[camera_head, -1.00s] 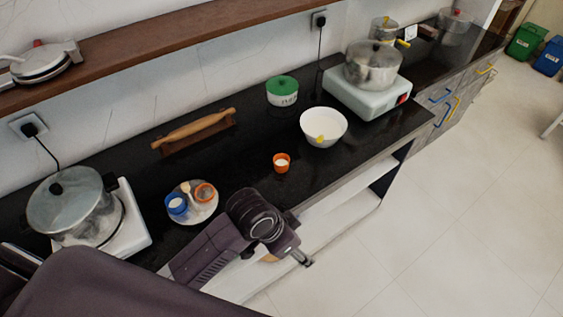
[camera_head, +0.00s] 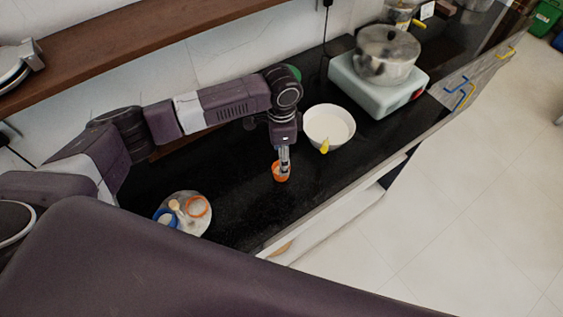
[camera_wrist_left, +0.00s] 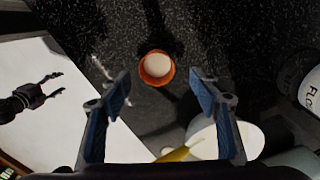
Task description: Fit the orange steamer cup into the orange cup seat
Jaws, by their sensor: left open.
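The orange steamer cup (camera_head: 281,176), with white contents, stands on the black counter. My left gripper (camera_head: 284,158) is directly above it, its lower end overlapping the cup in the head view. In the left wrist view the cup (camera_wrist_left: 157,68) shows beyond and between the open blue-padded fingers (camera_wrist_left: 160,100), apart from both. The orange cup seat (camera_head: 197,207) is a ring on the round plate (camera_head: 190,228) at the left, beside a blue cup (camera_head: 166,217) and a small wooden piece.
A white bowl (camera_head: 329,121) with a yellow-handled tool stands just right of my left gripper. A pot (camera_head: 387,56) sits on a white stove (camera_head: 375,95) at the back right. The counter between plate and cup is clear.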

